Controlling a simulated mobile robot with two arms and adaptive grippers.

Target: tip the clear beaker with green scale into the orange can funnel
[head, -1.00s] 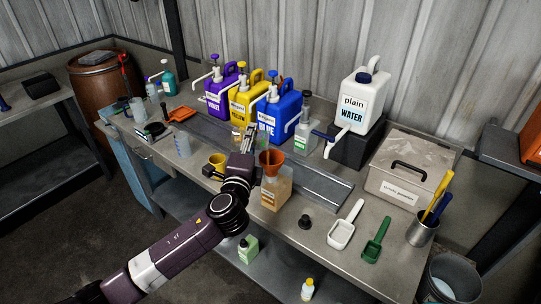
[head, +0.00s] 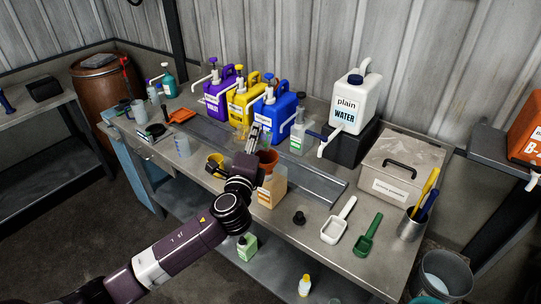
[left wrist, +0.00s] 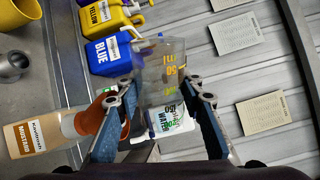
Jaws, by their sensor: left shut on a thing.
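A clear beaker (left wrist: 160,75) is between the fingers of my left gripper (left wrist: 160,100) in the left wrist view. Yellow and green scale marks show on its wall. I cannot tell how much it holds. The left gripper (head: 256,134) is shut on it, raised above the bench in the head view. The orange funnel (head: 268,158) sits in the top of the tan can (head: 272,188), just below and right of the gripper, which partly covers it. In the wrist view the funnel (left wrist: 94,115) and the can labelled mustard (left wrist: 38,133) lie left of the beaker.
Purple (head: 219,98), yellow (head: 242,104) and blue (head: 272,113) jugs stand behind the gripper. A white water jug (head: 352,103) stands on a black block. A yellow cup (head: 215,160) is left of the can. A black stopper (head: 299,217) and scoops (head: 338,222) lie to the right.

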